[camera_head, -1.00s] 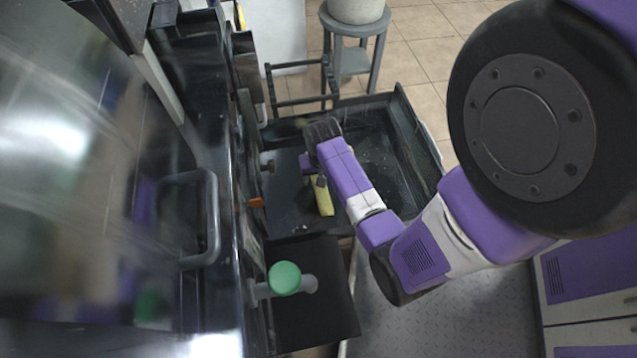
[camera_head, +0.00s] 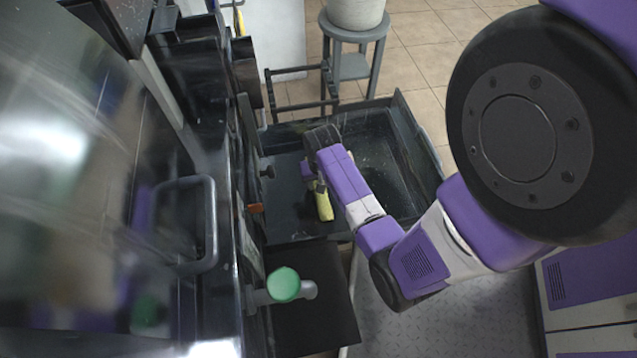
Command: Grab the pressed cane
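The pressed cane (camera_head: 324,206) is a short yellow piece in the dark tray (camera_head: 289,224) at the side of the press. Its lower end shows below my gripper, and its upper end is hidden by the gripper. My gripper (camera_head: 318,186) reaches down over the tray, with a dark finger against or just in front of the cane's upper part. The wrist covers most of the gripper. I cannot tell whether the fingers are closed on the cane.
The metal press body (camera_head: 80,150) with a grey handle (camera_head: 208,225) fills the left side. A green knob (camera_head: 283,284) on a grey pipe stands in front of the tray, above a black plate (camera_head: 320,325). A grey stool (camera_head: 352,66) with a pot (camera_head: 356,12) stands behind.

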